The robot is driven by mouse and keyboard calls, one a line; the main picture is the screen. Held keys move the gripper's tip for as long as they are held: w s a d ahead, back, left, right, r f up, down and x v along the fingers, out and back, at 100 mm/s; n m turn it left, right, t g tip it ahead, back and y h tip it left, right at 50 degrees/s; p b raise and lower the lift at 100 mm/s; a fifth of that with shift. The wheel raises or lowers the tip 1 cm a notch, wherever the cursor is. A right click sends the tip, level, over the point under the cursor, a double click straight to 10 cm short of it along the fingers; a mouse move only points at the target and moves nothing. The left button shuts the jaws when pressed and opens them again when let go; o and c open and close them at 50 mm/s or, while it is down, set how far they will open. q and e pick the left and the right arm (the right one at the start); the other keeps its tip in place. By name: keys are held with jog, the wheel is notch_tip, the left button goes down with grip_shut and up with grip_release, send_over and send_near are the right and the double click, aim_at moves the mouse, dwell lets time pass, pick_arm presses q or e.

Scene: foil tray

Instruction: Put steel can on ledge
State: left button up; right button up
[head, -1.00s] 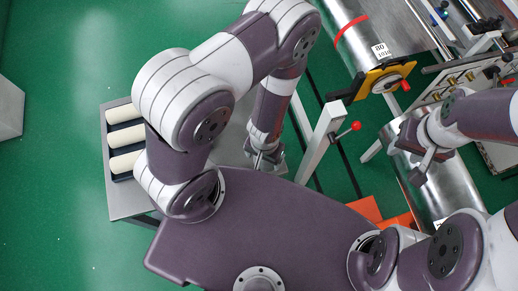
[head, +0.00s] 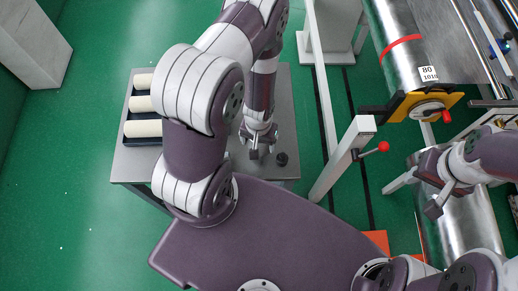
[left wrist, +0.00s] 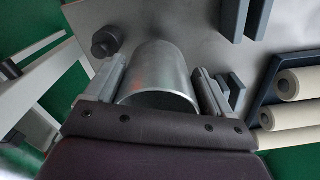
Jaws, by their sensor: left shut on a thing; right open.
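The steel can (left wrist: 160,75) is a shiny bare-metal cylinder, open at its near end in the left wrist view. It sits between both fingers of my left gripper (left wrist: 157,84), which is shut on it. In the head view my left gripper (head: 257,146) is over the grey table (head: 240,172), and the can is hidden there by my arm. I cannot tell whether the can touches the table. My right gripper (head: 440,192) is open and empty, near a large metal roller at the right. I cannot tell which part is the ledge.
A dark tray (head: 133,143) with several cream rolls (head: 143,104) is at the table's left. A dark round knob (head: 282,159) stands on the table, right of my left gripper. Grey upright plates (left wrist: 257,15) stand beyond the can. A pale post with a red-ball lever (head: 383,147) is to the right.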

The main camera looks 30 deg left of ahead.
pick_arm(q)
notch_tip(320, 180, down, 4)
jog(key=b, duration=0.3)
jog(key=shift+a+f, duration=0.1)
jog(key=shift+r, duration=0.2)
jog(key=shift+c, duration=0.5)
jog(key=shift+f, duration=0.1)
jog(key=o, duration=0.8)
jog(key=shift+f, duration=0.1)
jog(key=o, duration=0.3)
